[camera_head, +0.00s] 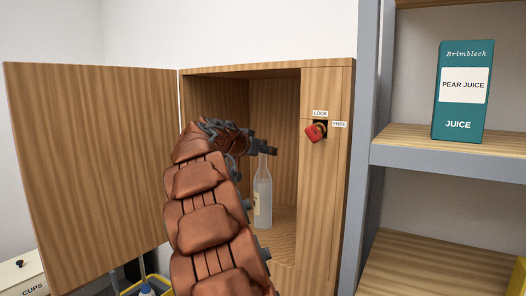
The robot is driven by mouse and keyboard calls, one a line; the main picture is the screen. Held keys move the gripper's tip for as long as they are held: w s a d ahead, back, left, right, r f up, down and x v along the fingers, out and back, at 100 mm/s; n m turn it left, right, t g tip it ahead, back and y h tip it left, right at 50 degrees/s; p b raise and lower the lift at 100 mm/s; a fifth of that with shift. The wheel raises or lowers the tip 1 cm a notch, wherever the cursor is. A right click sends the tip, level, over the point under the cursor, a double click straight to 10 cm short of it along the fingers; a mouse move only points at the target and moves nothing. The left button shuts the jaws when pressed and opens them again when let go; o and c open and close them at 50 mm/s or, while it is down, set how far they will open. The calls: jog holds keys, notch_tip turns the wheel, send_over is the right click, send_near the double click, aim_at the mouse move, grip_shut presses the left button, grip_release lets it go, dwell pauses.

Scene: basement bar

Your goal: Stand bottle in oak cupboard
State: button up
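The oak cupboard (325,200) has its door (90,160) swung wide open to the left. A clear glass bottle (263,205) with a pale label is upright inside, its base at or just above the cupboard floor (284,238); I cannot tell if it touches. My gripper (266,148) reaches into the cupboard at the top of the bottle's neck. Its dark fingers are seen small and from the side, so whether they grip the neck is unclear. My brown arm hides the cupboard's left interior and part of the bottle's left side.
A red knob (316,132) sits on the cupboard's right front panel, by LOCK and FREE labels. A grey-framed shelf (440,160) at right holds a teal juice carton (463,92). A white CUPS box (24,277) and a yellow-edged container (133,287) are low at left.

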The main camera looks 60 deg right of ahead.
jog(key=shift+a, duration=0.1)
jog(key=b+v, duration=0.1)
jog(key=v, duration=1.1)
jog(key=shift+f, duration=0.1)
jog(key=s+a+f+n+y, duration=0.4)
jog(key=a+f+n, duration=0.1)
jog(key=a+f, duration=0.7)
jog(key=s+a+f+n+y, duration=0.45)
jog(key=a+f, duration=0.65)
jog(key=f, duration=0.3)
jog(key=s+a+f+n+g+y, duration=0.1)
jog(key=s+a+f+n+y, duration=0.2)
jog(key=s+a+f, duration=0.3)
jog(key=s+a+f+n+g+y, duration=0.2)
jog(key=s+a+f+n, duration=0.3)
jog(key=s+a, duration=0.6)
jog(key=a+f+y, duration=0.1)
jog(key=a+f, duration=0.1)
jog(key=a, duration=0.2)
jog(key=shift+s+a+f, duration=0.25)
jog(key=shift+s+f, duration=0.05)
jog(key=shift+s, duration=0.05)
